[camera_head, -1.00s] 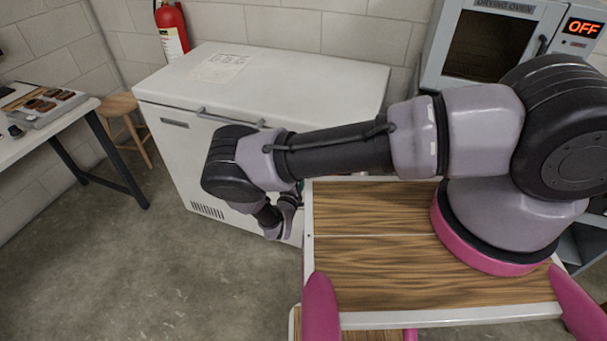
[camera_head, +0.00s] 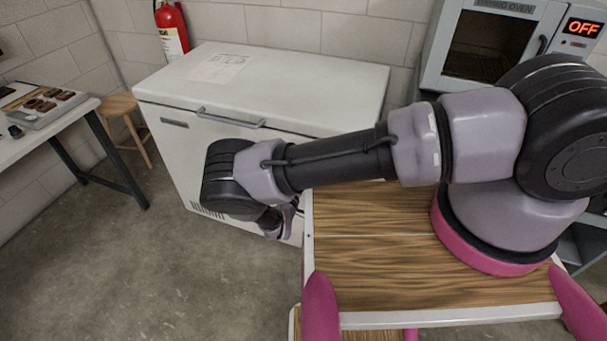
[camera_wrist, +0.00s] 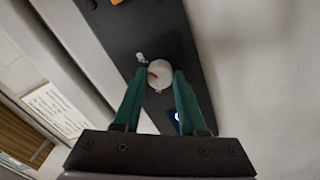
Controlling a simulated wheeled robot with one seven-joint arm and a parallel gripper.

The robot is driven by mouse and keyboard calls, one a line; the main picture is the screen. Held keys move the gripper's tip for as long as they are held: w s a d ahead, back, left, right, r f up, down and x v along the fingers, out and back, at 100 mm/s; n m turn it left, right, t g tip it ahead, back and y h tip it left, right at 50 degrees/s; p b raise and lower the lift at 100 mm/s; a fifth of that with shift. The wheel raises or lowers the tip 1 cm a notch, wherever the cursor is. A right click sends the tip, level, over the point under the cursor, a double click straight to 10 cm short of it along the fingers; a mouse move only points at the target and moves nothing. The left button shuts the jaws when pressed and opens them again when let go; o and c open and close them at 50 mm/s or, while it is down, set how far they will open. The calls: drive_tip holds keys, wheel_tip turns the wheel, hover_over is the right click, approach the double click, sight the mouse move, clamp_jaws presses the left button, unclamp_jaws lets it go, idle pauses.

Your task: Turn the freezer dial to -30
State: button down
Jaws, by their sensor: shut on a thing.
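The white chest freezer (camera_head: 265,80) stands in the middle of the head view with its lid shut. Scale numbers around the dial cannot be read. In the head view my arm hides the dial and the fingers.
A wooden-topped surface (camera_head: 370,270) lies under my arm at the right. A drying oven (camera_head: 490,45) with an "OFF" display stands at the back right. A fire extinguisher (camera_head: 172,30), a stool (camera_head: 122,104) and a table (camera_head: 75,117) are at the left. The floor (camera_head: 180,270) between is clear.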

idle(0.3)
drive_tip(key=shift+c, duration=2.3)
unclamp_jaws()
drive_tip(key=shift+s, duration=0.1)
drive_tip(key=v, duration=1)
drive_tip(key=shift+s, duration=0.35)
drive_tip(key=shift+a, duration=0.15)
